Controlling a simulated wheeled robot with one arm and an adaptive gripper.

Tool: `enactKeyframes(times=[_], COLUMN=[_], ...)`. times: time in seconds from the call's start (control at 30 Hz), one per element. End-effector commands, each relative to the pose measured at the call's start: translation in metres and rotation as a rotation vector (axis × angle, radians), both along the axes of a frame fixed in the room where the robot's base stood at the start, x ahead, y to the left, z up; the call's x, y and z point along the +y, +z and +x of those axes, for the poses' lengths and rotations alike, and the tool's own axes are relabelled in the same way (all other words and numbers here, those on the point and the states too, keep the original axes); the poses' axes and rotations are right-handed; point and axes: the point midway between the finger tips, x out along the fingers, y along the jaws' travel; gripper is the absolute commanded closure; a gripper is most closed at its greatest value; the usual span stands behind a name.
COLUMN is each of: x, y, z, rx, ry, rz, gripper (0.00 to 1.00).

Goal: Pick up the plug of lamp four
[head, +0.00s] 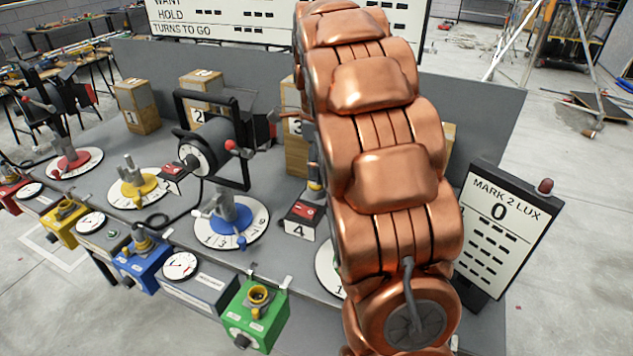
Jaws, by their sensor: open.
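I cannot make out the plug of lamp four; my copper arm covers much of the right side of the bench. A green box (258,316) with a yellow-ringed round fitting on top hangs at the bench's front edge. A black lamp (203,147) in a square yoke stands mid-bench, but I cannot tell its number. My gripper is not in view.
The grey bench (283,250) holds numbered dials with red, yellow and blue (229,220) bases. Blue (140,268) and yellow (66,220) boxes line its front. Wooden crates (137,107) stand behind. A "MARK 2 LUX" board (503,225) reading 0 stands right.

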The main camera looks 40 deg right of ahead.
Motion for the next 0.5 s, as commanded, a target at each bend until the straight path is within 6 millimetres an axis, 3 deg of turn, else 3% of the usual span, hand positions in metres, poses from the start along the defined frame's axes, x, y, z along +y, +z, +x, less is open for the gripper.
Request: enactKeyframes(times=[0.2, 0.5], x=[0.001, 0.0], y=[-0.02, -0.023], z=[-0.001, 0.0], rx=[0.003, -0.001], ry=[0.001, 0.001], rz=[0.001, -0.001], gripper=[0.37, 0.4])
